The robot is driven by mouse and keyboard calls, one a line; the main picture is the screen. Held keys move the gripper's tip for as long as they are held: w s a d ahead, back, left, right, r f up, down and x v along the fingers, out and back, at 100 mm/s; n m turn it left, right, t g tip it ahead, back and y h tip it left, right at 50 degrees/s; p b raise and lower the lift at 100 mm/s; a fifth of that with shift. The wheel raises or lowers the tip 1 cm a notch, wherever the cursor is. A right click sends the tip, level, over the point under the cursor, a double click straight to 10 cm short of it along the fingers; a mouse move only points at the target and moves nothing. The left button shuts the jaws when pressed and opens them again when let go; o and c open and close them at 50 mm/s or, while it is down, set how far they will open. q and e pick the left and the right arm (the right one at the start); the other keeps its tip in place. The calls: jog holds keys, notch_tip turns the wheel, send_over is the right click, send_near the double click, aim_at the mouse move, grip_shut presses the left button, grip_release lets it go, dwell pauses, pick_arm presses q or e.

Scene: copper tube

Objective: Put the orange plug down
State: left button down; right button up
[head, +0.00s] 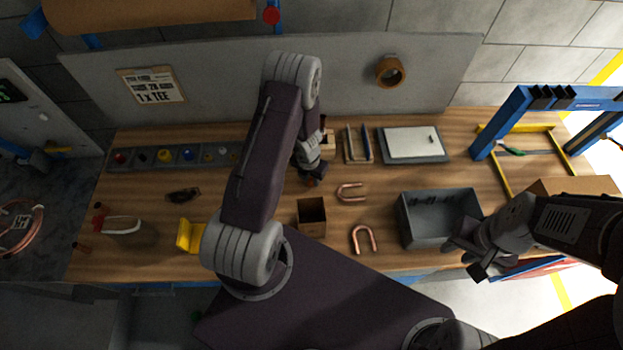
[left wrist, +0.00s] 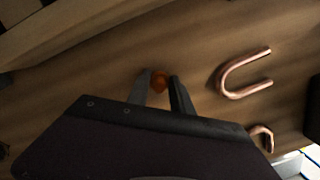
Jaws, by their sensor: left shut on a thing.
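The orange plug (left wrist: 160,81) is small and round, and sits between the fingertips of my left gripper (left wrist: 161,88) in the left wrist view. The gripper is shut on it, over the wooden bench top. In the head view my left gripper (head: 316,176) is at the middle of the bench, behind the open brown box and left of a copper U-bend. The plug is mostly hidden there. I cannot tell whether it touches the wood. My right gripper (head: 478,268) is at the bench's front right, by the grey bin; its jaws are unclear.
Copper U-bends (head: 352,192) (head: 364,239) lie right of the brown box (head: 312,214). A grey bin (head: 437,240) stands further right. Behind are a wooden rack (head: 357,158) and a tray with a white sheet (head: 413,143).

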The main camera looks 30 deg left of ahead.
pick_arm(q)
notch_tip(320, 180, up, 5)
jog(key=p, duration=0.4)
jog(key=shift+s+d+b, duration=0.2)
jog(key=shift+d+b, duration=0.4)
jog(key=shift+d, duration=0.45)
jog(key=s+d+r+p, duration=0.1)
jog(key=d+r+p, duration=0.2)
jog(key=d, duration=0.6)
notch_tip(320, 180, up, 3)
jog(key=shift+s+d+f+p, duration=0.15)
jog(key=shift+s+d+p, duration=0.1)
jog(key=shift+p, duration=0.1)
